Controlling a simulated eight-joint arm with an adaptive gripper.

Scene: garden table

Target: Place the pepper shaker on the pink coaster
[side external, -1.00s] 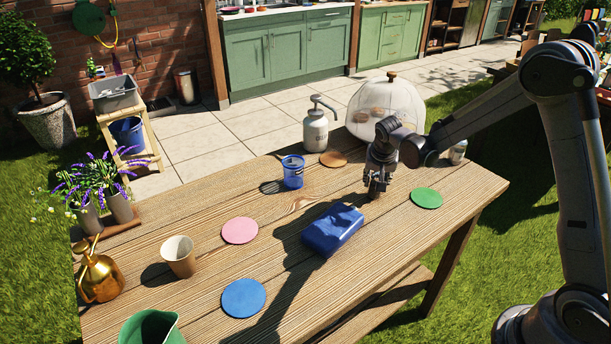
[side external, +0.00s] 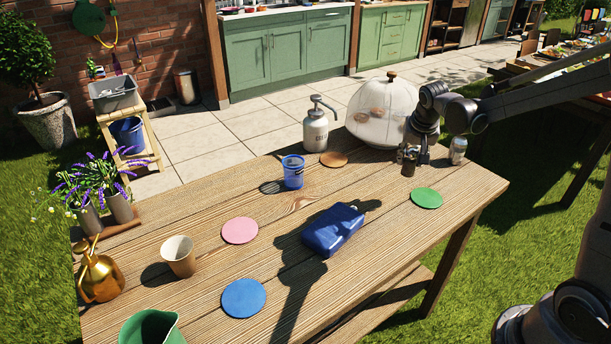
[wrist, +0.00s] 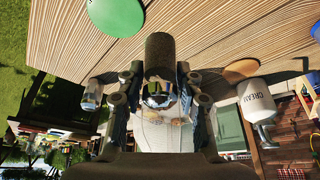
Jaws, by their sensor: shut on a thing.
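The pink coaster (side external: 240,230) lies flat and bare on the table, left of the middle in the side view. It is not in the wrist view. My gripper (side external: 410,155) is at the far right part of the table, well away from that coaster. Its fingers are shut on a dark cylinder, the pepper shaker (side external: 409,168). In the wrist view the shaker (wrist: 160,50) sits between the fingertips (wrist: 155,75). It seems held above the table, as a shadow lies apart from it.
A silver-capped shaker (side external: 458,150) stands right of my gripper, a glass dome (side external: 382,112) behind it. A green coaster (side external: 426,198) lies in front. A cream dispenser (side external: 316,130) stands behind.

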